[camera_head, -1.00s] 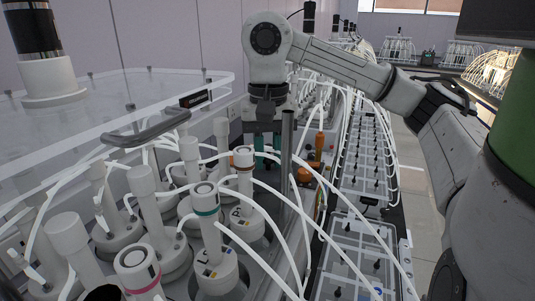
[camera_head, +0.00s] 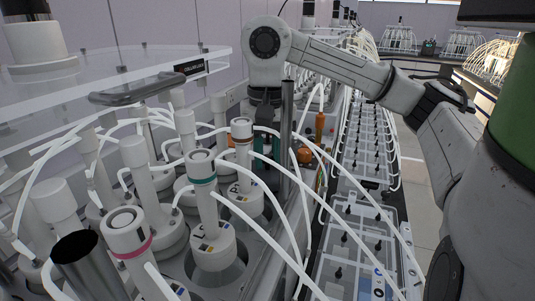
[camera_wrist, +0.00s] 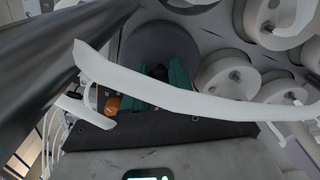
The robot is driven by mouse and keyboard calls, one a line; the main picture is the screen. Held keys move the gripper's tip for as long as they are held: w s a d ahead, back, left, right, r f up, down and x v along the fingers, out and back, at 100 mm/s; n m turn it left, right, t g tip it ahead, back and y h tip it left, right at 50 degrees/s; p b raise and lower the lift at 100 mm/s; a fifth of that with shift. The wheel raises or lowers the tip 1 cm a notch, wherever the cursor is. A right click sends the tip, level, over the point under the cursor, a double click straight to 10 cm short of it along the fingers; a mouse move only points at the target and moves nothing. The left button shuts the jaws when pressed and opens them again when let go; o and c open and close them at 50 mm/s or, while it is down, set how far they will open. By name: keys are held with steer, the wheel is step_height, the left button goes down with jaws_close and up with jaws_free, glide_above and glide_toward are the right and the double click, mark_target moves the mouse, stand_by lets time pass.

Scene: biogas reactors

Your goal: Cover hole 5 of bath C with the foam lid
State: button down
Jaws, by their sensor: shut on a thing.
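My gripper (camera_head: 264,142) points down among the bottles in the head view, partly hidden by tubes and a metal post. In the wrist view its teal fingers (camera_wrist: 160,77) are shut on a small black knob on a dark grey disc (camera_wrist: 152,42), which looks like the foam lid. A white tube crosses in front and hides part of it. The disc lies over or close above the bath top (camera_wrist: 215,28); I cannot tell whether it touches. Hole 5 and the bath's letter cannot be read.
White-capped bottles with coloured rings, such as a teal-ringed one (camera_head: 202,180) and a pink-ringed one (camera_head: 126,235), crowd the bath. Looping white tubes surround the gripper. A metal post (camera_head: 286,125) stands just right of it. Clear-lidded boxes (camera_head: 362,235) line the right side.

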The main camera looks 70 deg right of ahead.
steer(key=c, duration=0.8)
jaws_free()
steer(key=shift+c, duration=0.2)
step_height(320, 180, up, 11)
steer(key=shift+f+b, duration=0.15)
steer(key=shift+b, duration=0.25)
